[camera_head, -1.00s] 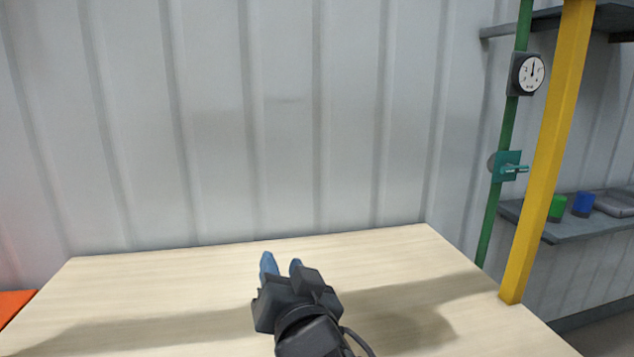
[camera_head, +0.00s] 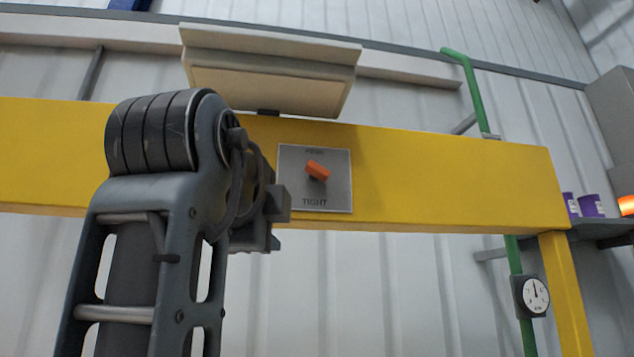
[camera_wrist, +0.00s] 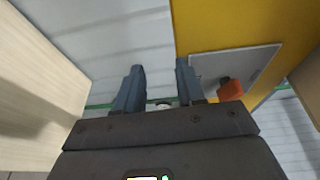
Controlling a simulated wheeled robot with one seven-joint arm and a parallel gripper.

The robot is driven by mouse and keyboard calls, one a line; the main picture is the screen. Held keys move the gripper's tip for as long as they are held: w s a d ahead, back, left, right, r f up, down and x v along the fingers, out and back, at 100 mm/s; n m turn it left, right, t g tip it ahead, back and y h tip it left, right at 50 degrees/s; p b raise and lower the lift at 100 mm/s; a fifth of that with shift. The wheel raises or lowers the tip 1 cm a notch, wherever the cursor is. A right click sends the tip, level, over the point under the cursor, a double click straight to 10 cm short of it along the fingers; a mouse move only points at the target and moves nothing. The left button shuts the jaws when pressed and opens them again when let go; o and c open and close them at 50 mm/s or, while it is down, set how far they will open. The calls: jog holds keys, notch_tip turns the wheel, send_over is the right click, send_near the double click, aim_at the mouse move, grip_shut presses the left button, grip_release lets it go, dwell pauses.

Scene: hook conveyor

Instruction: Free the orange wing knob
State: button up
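The orange wing knob (camera_head: 317,171) sits on a grey square plate (camera_head: 333,196) on the front of a yellow beam. The knob is tilted. The plate has a word above it too small to read surely and "TIGHT" below it. The knob also shows in the wrist view (camera_wrist: 231,89), to the right of my gripper (camera_wrist: 158,80). The two blue fingers are apart with nothing between them. In the head view my arm stands left of the plate and its fingers are hidden.
The yellow beam (camera_head: 440,180) spans the view, with a post at its right end. A pale box-shaped fixture (camera_head: 270,80) sits just above the plate. A green pipe (camera_head: 475,95) with a gauge (camera_head: 534,295) runs at the right. Corrugated wall lies behind.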

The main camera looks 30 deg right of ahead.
aim_at(316, 167)
jog(key=s+d+r+m+g, duration=0.1)
jog(key=s+d+r+m, duration=0.1)
jog(key=s+r+m, duration=0.7)
jog(key=shift+w+d+n+y+p, duration=0.1)
jog(key=shift+w+d+n+p, duration=0.4)
jog(key=shift+w, duration=0.75)
jog(key=shift+w+d+n+y+p, duration=0.1)
jog(key=shift+w+d+n+p, duration=0.15)
jog(key=shift+w+d+n, duration=0.6)
jog(key=shift+w+d+n+y+p, duration=0.1)
jog(key=shift+w+d+n+p, duration=0.2)
jog(key=shift+w+d, duration=0.9)
jog(key=shift+w+a, duration=0.4)
jog(key=shift+c, duration=0.4)
grip_shut()
